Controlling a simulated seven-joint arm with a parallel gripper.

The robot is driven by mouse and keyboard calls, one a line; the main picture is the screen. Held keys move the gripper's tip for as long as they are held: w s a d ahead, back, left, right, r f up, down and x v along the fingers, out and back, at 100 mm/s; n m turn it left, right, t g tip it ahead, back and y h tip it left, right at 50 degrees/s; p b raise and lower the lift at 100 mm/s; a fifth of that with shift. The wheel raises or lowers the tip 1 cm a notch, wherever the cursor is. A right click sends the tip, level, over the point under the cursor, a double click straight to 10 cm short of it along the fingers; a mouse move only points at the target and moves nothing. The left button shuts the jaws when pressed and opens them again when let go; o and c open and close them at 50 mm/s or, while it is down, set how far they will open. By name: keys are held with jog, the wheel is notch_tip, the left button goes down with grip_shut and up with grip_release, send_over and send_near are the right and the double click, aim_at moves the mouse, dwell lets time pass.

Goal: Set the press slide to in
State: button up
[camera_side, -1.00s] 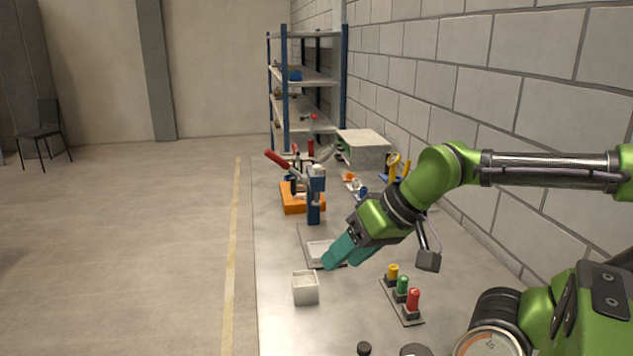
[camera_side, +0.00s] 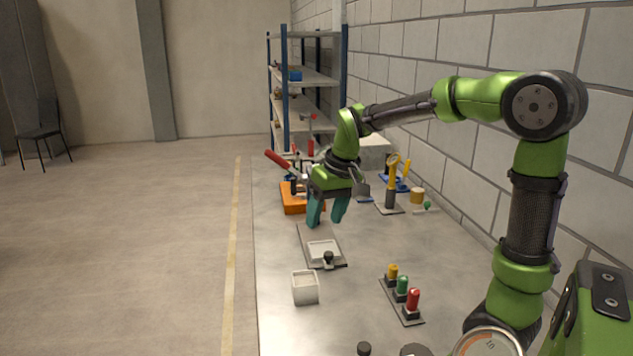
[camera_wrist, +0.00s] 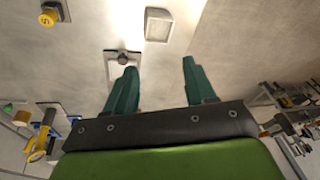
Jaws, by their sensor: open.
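The press slide (camera_side: 322,247) is a pale shallow tray on a grey base plate (camera_side: 307,236), with a dark round knob (camera_side: 328,258) at its near end. The knob also shows in the wrist view (camera_wrist: 123,58). The blue press column lies mostly hidden behind my gripper; its red lever handle (camera_side: 275,159) sticks up to the left. My gripper (camera_side: 326,219) is open and empty, pointing down above the far part of the base plate, on the press side of the tray. It appears apart from the slide and knob.
A white open box (camera_side: 305,288) stands nearer than the slide. A strip of yellow, green and red buttons (camera_side: 403,292) is at the near right. An orange block (camera_side: 292,200) lies by the press. A yellow-handled device (camera_side: 391,185) stands right. Bench between is clear.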

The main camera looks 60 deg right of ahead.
aim_at(328, 253)
jog(key=w+d+f+n+g, duration=0.3)
jog(key=w+d+n, duration=0.3)
jog(key=d, duration=0.6)
jog(key=shift+m, duration=0.7)
jog(key=f, duration=1)
jog(key=w+f, duration=0.1)
jog(key=f, duration=0.4)
jog(key=shift+d+f, duration=0.15)
jog(key=shift+f, duration=0.15)
grip_shut()
